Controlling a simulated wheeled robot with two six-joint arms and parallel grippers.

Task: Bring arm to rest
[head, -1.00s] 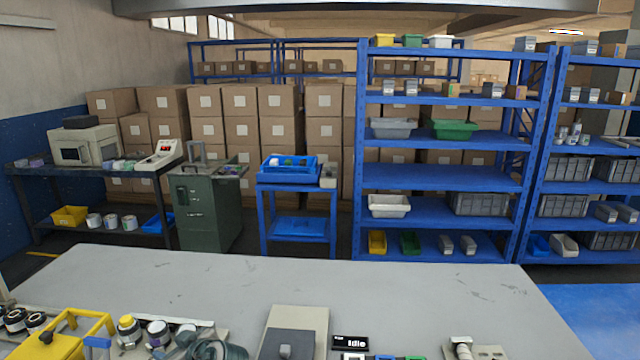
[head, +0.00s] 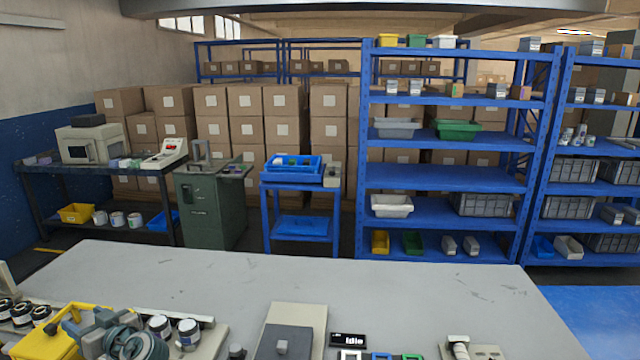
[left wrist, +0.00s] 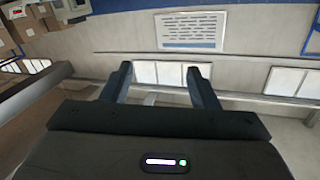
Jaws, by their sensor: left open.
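My left gripper (left wrist: 158,70) is open in the left wrist view. Its two dark fingers stand apart with nothing between them, facing a pale wall with window panes. In the head view my left gripper and wrist (head: 95,328), grey and teal, show at the lower left above the front of the grey table (head: 400,285). They cover part of a yellow holder (head: 35,347) and the black-and-white jars behind; whether they touch is hard to tell. The right gripper is not in view.
White-lidded jars (head: 188,334) stand beside my left arm. The table's middle and back are clear. Blue shelves (head: 445,178) stand behind.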

